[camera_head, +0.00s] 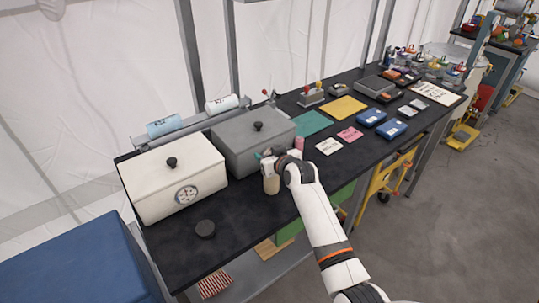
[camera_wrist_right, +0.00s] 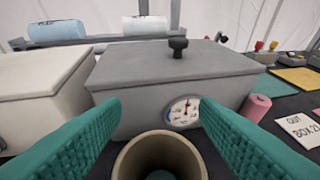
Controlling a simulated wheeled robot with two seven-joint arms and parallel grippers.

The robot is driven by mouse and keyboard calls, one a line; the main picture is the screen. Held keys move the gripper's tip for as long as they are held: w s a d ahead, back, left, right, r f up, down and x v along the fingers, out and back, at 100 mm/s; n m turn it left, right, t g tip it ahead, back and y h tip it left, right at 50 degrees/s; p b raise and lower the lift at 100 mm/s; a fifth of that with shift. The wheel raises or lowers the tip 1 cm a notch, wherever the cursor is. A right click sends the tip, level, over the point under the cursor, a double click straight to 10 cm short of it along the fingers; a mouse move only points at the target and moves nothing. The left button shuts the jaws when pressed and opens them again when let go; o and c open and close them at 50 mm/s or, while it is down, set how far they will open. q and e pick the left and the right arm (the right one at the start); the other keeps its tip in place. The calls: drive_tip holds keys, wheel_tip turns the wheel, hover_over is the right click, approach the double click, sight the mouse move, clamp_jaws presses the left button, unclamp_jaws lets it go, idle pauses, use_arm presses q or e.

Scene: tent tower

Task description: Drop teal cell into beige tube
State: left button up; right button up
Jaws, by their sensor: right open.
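The beige tube (camera_head: 271,186) stands upright on the black table in front of the grey box. In the right wrist view, its open mouth (camera_wrist_right: 160,142) faces me between the two fingers. A teal round thing, likely the teal cell (camera_wrist_right: 160,175), shows down inside the tube; only a small part is visible. My right gripper (camera_head: 268,160) is open just above the tube, its teal ribbed finger pads apart on either side of the mouth, holding nothing. My left gripper is out of view.
The grey lidded box (camera_head: 250,145) with a dial stands close behind the tube, and a white lidded box (camera_head: 170,180) is to its left. A pink roll (camera_wrist_right: 257,106) stands to the right. A black disc (camera_head: 205,229) lies near the front edge.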

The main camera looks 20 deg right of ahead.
wheel_tip(320, 180, up, 7)
drive_tip(key=p, duration=0.6)
drive_tip(key=shift+p, duration=0.4)
